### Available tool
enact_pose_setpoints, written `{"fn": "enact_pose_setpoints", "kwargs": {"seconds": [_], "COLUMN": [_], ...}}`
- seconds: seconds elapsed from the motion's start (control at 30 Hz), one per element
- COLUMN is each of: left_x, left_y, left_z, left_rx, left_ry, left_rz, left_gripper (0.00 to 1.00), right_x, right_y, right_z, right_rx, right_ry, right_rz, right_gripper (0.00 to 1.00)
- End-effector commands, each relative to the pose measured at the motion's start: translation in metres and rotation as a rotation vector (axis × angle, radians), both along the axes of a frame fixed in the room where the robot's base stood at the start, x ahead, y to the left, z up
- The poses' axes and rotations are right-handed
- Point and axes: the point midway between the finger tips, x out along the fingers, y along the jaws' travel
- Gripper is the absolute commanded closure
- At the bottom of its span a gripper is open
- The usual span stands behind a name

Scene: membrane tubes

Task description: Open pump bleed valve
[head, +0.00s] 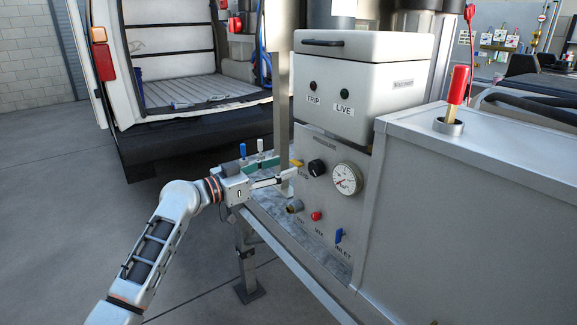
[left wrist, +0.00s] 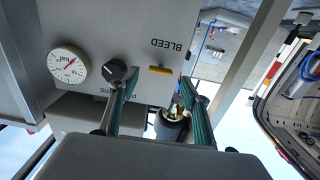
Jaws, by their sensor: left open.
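The bleed valve's yellow handle (left wrist: 161,70) lies crosswise on the grey panel, beside the upside-down BLEED label, in the left wrist view. In the head view the yellow handle (head: 296,163) shows just beyond my left gripper (head: 282,172). My left gripper is open, with its green-padded fingers (left wrist: 160,100) spread to either side of the handle's line in the wrist view. Nothing is between the pads that I can see as held. The handle looks apart from both fingers; the exact gap is unclear. My right gripper is out of view.
A black knob (head: 317,167) and round gauge (head: 346,178) sit right of the handle on the panel. Below are a red button (head: 316,215) and blue inlet handle (head: 338,236). A grey post (head: 281,80) stands close by the gripper. A large grey box (head: 470,200) fills the right.

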Motion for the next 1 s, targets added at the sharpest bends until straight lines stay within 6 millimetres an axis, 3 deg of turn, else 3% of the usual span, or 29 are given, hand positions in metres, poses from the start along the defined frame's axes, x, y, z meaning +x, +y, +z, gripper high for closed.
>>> {"fn": "enact_pose_setpoints", "kwargs": {"seconds": [0.2, 0.57, 0.6, 0.73, 1.0], "left_x": [0.016, 0.020, 0.020, 0.020, 0.020], "left_y": [-0.022, -0.027, -0.027, -0.027, -0.027], "left_z": [-0.001, -0.002, -0.001, -0.002, -0.002], "left_rx": [0.000, 0.002, 0.002, 0.002, -0.003], "left_ry": [0.001, 0.001, 0.001, 0.001, 0.008], "left_rz": [0.000, 0.001, 0.001, 0.001, 0.001], "left_gripper": [0.53, 0.53, 0.55, 0.89, 0.91], "right_x": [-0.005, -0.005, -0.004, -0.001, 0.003], "right_y": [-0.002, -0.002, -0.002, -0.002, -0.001], "right_z": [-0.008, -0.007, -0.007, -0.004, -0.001], "right_rx": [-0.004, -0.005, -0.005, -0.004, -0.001], "right_ry": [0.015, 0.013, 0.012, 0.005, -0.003], "right_rz": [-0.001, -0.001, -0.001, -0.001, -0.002], "right_gripper": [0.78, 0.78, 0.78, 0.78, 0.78]}}
